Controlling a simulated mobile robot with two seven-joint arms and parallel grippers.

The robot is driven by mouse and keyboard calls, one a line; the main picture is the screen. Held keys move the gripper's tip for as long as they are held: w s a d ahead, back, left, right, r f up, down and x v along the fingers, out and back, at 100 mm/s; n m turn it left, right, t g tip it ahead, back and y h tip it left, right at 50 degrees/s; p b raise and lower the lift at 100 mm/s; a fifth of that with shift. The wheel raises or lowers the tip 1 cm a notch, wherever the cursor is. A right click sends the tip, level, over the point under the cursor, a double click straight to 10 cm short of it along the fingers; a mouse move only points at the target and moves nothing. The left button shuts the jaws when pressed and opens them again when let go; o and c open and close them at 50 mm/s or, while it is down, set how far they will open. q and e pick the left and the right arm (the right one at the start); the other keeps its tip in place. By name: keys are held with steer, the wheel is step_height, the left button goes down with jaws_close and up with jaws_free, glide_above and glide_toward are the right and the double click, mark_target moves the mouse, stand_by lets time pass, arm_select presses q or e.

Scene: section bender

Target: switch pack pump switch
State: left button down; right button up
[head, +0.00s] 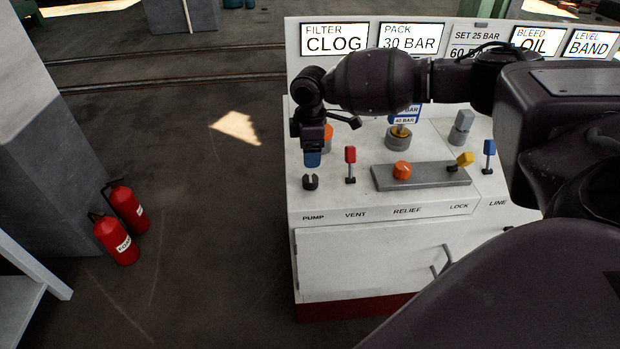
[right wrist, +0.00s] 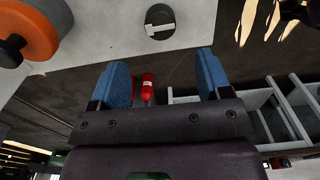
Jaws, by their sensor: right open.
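The pump switch (head: 310,182) is a small dark rotary knob with a pale bar, at the left of the white console's sloped top, above the PUMP label. In the right wrist view the knob (right wrist: 160,22) is a dark disc with a grey bar, just beyond the fingertips. My right gripper (head: 312,160) hangs over the switch, slightly behind it in the picture, apart from it. In the right wrist view its two blue fingers (right wrist: 162,66) are spread with nothing between them. My left gripper is not in view.
An orange knob (right wrist: 32,28) is close beside the gripper. The red VENT lever (head: 350,157), orange RELIEF knob (head: 401,170), yellow LOCK lever (head: 463,160) and blue LINE lever (head: 489,149) stand rightward. Red extinguishers (head: 118,242) stand on the floor at left.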

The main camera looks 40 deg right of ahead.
mark_target(310, 178)
step_height(310, 178, down, 10)
steer(key=shift+r+b, duration=0.15)
steer(key=shift+b, duration=0.7)
steer(key=c, duration=0.9)
